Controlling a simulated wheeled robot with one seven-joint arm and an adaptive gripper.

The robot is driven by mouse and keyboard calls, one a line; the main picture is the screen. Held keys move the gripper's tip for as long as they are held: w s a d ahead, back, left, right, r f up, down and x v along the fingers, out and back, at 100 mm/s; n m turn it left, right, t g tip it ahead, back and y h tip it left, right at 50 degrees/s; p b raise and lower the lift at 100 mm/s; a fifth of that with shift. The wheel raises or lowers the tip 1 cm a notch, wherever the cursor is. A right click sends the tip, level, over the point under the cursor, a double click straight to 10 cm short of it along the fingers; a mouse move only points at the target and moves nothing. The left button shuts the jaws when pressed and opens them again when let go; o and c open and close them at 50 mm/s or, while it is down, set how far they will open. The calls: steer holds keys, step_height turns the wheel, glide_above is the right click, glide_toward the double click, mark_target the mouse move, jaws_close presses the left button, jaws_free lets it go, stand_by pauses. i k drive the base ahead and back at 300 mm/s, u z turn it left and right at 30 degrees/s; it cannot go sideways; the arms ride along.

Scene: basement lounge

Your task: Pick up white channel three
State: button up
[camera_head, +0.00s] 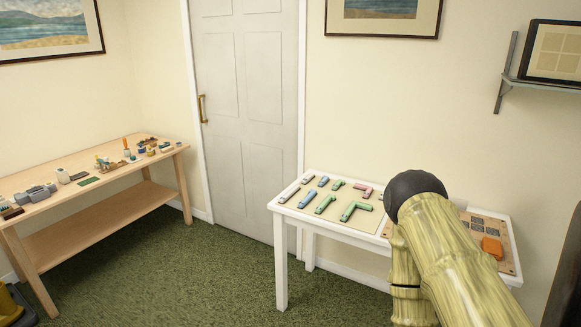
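Two narrow pale grey-white pieces lie at the left end of the small white table (282,209), one farther back (308,179) and one nearer the front left (289,195). I cannot read any label, so I cannot tell which, if either, is white channel three. My arm's wood-patterned links and black joint stand at the lower right, in front of the table's middle. They hide part of its top. My gripper is not in view.
Blue (305,197), green (356,211) and pink (363,192) pieces lie beside the pale ones. An orange block (492,247) sits at the table's right. A wooden workbench (85,208) with small items stands left. Green carpet (190,272) between them is clear.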

mark_target(282, 200)
steer(key=z, duration=0.05)
steer(key=i, duration=1.2)
steer(key=u, duration=2.2)
steer(key=i, duration=0.25)
steer(key=z, duration=0.3)
